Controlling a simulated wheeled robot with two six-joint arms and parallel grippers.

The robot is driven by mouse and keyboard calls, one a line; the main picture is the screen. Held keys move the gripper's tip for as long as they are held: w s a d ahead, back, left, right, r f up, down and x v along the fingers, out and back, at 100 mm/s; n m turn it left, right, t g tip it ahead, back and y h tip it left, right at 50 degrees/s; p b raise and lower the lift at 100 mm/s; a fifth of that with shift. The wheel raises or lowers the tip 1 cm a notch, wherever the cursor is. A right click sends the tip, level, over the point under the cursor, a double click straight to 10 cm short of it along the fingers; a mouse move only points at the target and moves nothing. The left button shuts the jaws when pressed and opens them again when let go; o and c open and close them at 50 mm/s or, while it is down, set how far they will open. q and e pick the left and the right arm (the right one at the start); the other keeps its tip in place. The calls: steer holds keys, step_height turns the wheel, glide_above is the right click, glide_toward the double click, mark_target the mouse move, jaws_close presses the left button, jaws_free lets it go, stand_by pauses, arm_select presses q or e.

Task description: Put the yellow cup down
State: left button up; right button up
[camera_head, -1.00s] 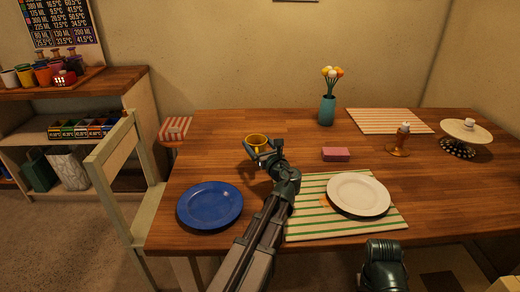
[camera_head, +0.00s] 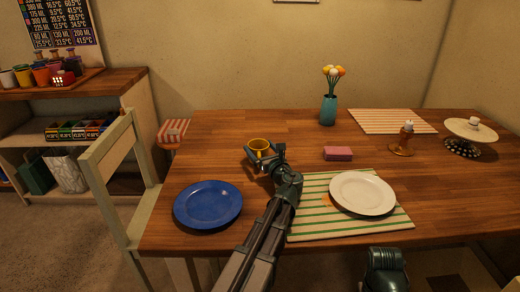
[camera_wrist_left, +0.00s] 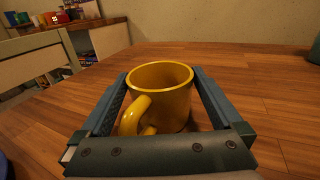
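The yellow cup (camera_head: 259,145) is upright at the left part of the wooden table. My left gripper (camera_head: 266,157) is around it, one finger on each side. In the left wrist view the cup (camera_wrist_left: 165,98) sits between the two fingers (camera_wrist_left: 160,90), its handle toward the gripper's palm. The fingertips lie close against the cup's sides. The cup's base is partly hidden, so I cannot tell whether it touches the table. My right gripper is not in view; only a dark part of my right arm shows at the bottom.
A blue plate (camera_head: 208,205) lies nearer the front left. A white plate (camera_head: 361,194) lies on a green-striped mat (camera_head: 312,222). A pink block (camera_head: 338,154) and a teal vase (camera_head: 328,111) stand to the right. Bare table (camera_head: 220,140) surrounds the cup. A chair (camera_head: 108,150) stands at left.

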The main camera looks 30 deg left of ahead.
arm_select(q)
steer(key=shift+r, duration=0.3)
steer(key=v, duration=1.2)
steer(key=shift+f, duration=0.15)
